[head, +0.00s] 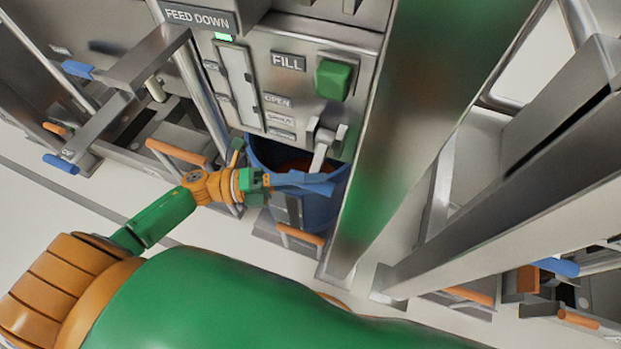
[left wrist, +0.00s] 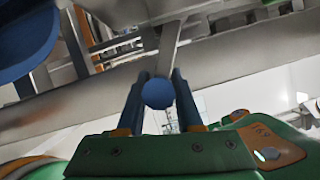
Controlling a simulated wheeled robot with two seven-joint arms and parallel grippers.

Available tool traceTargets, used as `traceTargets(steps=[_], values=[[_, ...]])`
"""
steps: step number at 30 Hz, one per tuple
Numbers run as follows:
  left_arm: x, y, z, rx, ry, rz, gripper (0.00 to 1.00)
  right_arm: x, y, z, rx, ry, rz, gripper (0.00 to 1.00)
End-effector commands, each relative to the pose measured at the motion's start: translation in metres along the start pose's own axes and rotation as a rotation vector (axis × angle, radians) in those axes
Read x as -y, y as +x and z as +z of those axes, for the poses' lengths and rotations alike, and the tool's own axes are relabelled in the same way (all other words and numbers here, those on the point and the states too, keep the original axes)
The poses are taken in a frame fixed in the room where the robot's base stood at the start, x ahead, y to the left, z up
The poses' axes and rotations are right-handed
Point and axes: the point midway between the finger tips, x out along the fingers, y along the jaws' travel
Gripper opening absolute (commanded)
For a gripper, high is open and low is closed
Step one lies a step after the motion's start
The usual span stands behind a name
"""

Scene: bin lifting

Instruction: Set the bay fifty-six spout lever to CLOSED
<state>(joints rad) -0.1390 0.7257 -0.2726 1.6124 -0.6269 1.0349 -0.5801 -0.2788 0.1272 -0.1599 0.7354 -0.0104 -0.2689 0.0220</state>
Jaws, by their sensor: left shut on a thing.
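The spout lever (head: 321,155) is a grey metal bar on the front of the steel panel, below the FILL plate. It hangs downward, and its blue ball knob (left wrist: 158,94) shows in the left wrist view. My left gripper (head: 318,183) is shut on the knob, with its blue fingers (left wrist: 157,98) on either side of it. In the head view the fingers hide the knob. Labels beside the lever include OPEN (head: 278,101); the lower ones are too small to read surely. No bay number is legible. My right gripper is not in view.
A blue bin (head: 306,212) stands under the spout, just behind my left gripper. A green button (head: 333,79) sits above the lever. A thick steel post (head: 400,120) rises close on the right. Neighbouring bays have orange and blue handles. Clear floor lies at left.

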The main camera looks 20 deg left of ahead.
Motion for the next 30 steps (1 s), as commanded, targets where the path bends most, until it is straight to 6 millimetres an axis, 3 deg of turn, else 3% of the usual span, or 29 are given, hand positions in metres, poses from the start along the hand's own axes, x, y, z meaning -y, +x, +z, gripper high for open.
traceTargets(steps=[3,4,7,16,24,30], values=[[-0.002,0.0,-0.001,0.0,0.0,0.005,0.0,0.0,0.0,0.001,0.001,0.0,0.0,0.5],[-0.002,0.0,-0.001,0.0,0.0,0.005,0.4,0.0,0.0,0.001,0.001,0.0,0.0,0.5],[-0.002,0.0,-0.001,0.0,-0.001,0.004,0.64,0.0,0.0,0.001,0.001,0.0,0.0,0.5],[-0.001,-0.003,0.0,0.0,-0.001,0.003,0.64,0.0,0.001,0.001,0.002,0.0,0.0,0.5],[-0.003,-0.056,-0.001,0.0,-0.002,0.007,0.64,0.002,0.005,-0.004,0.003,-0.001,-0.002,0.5],[-0.001,-0.072,-0.001,-0.001,0.0,0.003,0.64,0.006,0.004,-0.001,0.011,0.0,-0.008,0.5]])
